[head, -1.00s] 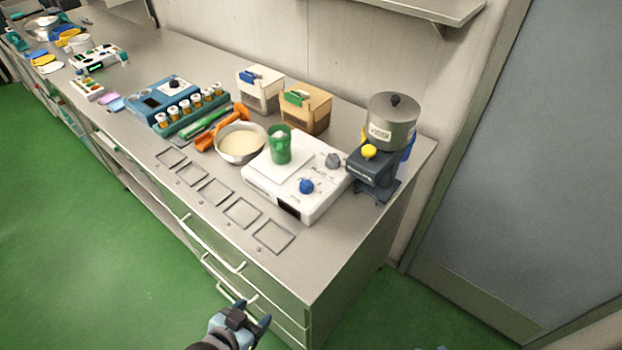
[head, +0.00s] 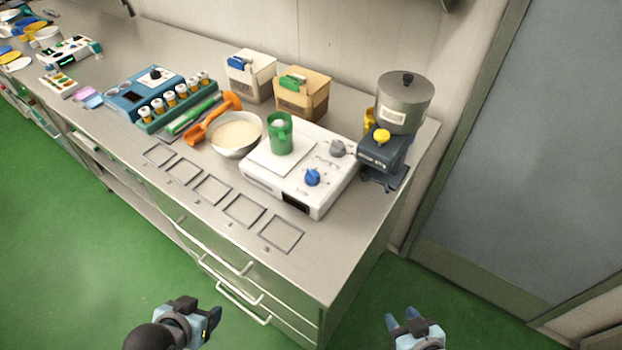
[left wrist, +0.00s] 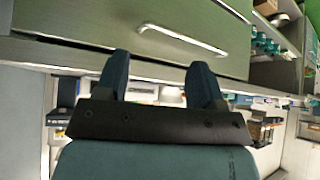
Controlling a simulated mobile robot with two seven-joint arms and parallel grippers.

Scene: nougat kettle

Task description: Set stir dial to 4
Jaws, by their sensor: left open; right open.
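A white hotplate-stirrer unit (head: 318,205) stands near the right end of the steel counter. My left gripper (head: 208,318) is open and empty in front of the counter, low at the left. It also shows open in the left wrist view (left wrist: 160,75). My right gripper (head: 404,322) is open and empty, beyond the counter's right corner. Both are apart from the unit.
A dark blue device with a grey pot (head: 404,103) stands close right of the unit. A bowl of pale powder (head: 236,134) and an orange scoop (head: 208,122) are at its left. Drawer handles (head: 228,262) protrude from the counter front. Empty square frames (head: 282,234) line the front edge.

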